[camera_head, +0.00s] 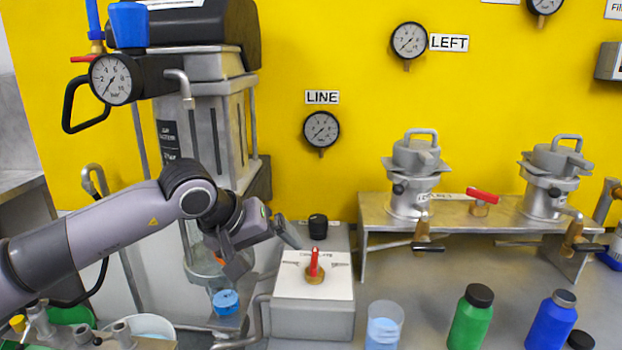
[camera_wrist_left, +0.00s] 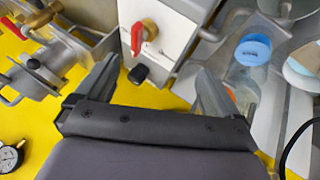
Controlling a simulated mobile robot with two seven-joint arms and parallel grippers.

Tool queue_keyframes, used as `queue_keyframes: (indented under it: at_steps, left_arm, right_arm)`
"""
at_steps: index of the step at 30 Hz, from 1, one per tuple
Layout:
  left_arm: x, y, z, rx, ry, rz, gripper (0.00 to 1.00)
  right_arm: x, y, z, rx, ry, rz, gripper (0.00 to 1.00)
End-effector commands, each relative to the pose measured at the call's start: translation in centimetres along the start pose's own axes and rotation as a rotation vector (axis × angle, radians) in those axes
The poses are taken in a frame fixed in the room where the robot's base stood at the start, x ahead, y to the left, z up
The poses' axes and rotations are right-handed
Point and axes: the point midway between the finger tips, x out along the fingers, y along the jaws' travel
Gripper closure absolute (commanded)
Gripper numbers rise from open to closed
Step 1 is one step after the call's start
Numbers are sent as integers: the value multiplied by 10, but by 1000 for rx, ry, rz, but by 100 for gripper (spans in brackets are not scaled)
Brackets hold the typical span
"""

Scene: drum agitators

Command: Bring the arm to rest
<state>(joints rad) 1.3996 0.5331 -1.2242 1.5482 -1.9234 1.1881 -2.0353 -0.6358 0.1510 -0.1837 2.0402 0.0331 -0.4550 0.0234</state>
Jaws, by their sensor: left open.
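My left arm (camera_head: 120,225) comes in from the left and reaches across in front of the grey column machine. My left gripper (camera_head: 265,252) is open, with nothing between its fingers. It hangs to the upper left of the white-topped box (camera_head: 335,268), whose red-handled valve (camera_head: 315,268) stands upright in the head view. In the left wrist view the two fingers (camera_wrist_left: 158,75) are spread wide, and the white box (camera_wrist_left: 165,40) with the red valve handle (camera_wrist_left: 140,38) lies beyond them. A blue cap (camera_wrist_left: 253,50) shows to the right there. My right gripper is not in view.
A metal rack (camera_head: 455,215) with two lidded pots stands at the right. A clear cup of blue liquid (camera_head: 384,328), a green bottle (camera_head: 470,318) and a blue bottle (camera_head: 549,322) stand at the front. The grey machine (camera_head: 215,130) is close behind my gripper.

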Motion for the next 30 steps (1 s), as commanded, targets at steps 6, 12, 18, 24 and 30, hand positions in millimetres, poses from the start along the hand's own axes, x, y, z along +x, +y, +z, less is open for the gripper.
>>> queue_keyframes:
  at_steps: [6, 12, 18, 24, 30]
  left_arm:
    - [26, 62, 90, -486, -353, 342, 4]
    - [14, 103, 135, -1011, -697, 562, 4]
    - [-5, 118, 145, -1584, -1059, 702, 4]
    - [-13, 98, 135, -2187, -1424, 775, 4]
    - [-2, 43, 129, 2343, 1500, -671, 4]
  right_arm:
    - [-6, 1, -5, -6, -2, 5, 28]
    - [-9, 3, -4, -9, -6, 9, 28]
    - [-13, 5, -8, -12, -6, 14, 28]
    - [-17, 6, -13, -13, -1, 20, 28]
    - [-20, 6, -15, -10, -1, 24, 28]
